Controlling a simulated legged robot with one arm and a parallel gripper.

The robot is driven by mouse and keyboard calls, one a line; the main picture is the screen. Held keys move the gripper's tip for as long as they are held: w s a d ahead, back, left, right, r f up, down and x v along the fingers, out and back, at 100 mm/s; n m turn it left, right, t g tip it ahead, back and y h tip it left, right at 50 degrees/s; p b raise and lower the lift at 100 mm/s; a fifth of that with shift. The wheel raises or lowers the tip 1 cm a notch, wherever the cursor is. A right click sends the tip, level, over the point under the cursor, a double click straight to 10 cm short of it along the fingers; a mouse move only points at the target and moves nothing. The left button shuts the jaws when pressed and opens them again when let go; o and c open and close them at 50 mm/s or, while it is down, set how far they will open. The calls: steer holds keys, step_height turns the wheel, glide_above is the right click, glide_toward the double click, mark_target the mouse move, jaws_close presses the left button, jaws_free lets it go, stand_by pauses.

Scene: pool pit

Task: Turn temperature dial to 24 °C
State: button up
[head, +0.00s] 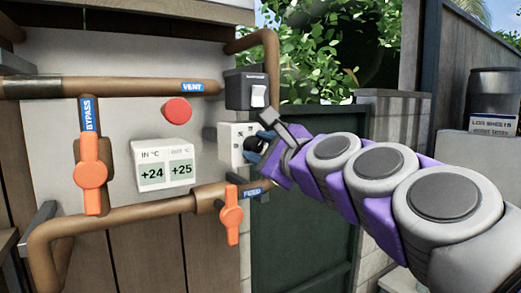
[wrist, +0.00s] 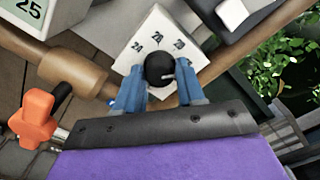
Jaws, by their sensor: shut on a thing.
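The temperature dial is a black round knob (wrist: 160,67) on a white box (wrist: 143,28) with printed numbers, one reading 24 at the left. In the head view the knob (head: 252,144) shows on the right part of the white box (head: 232,131). My gripper (wrist: 160,82) has its blue fingers on both sides of the knob and is shut on it. A small light mark shows on the knob's right side; which number it points to is unclear. A display (head: 163,164) reads +24 for IN and +25 beside it.
A black switch box (head: 246,91) sits just above the dial box. Brown pipes run around it, with an orange valve handle (head: 231,212) below and another (head: 91,174) at the left. A red button (head: 177,111) is on the panel.

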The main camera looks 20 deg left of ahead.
steer(key=n+b, duration=0.1)
steer(key=n, duration=0.1)
steer(key=n+b, duration=0.2)
steer(key=n, duration=0.1)
steer(key=shift+f+n, duration=0.3)
steer(key=shift+f, duration=0.05)
steer(key=n+b, duration=0.2)
steer(key=shift+n, duration=0.3)
steer(key=n+b, duration=0.2)
steer(key=shift+w+a+f+n, duration=0.1)
steer(key=shift+f+n, duration=0.05)
steer(key=shift+n, duration=0.25)
steer(key=n+b, duration=0.4)
steer(key=shift+n, duration=0.3)
steer(key=n+b, duration=0.3)
steer(key=n, duration=0.2)
steer(key=shift+r, duration=0.2)
steer(key=shift+n+b, duration=0.45)
steer(key=shift+n, duration=0.15)
steer(key=shift+r+n, duration=0.1)
steer(key=shift+n, duration=0.3)
steer(key=shift+r+n, duration=0.1)
steer(key=shift+n, duration=0.8)
steer(key=shift+n+b, duration=0.35)
steer(key=shift+n, duration=0.35)
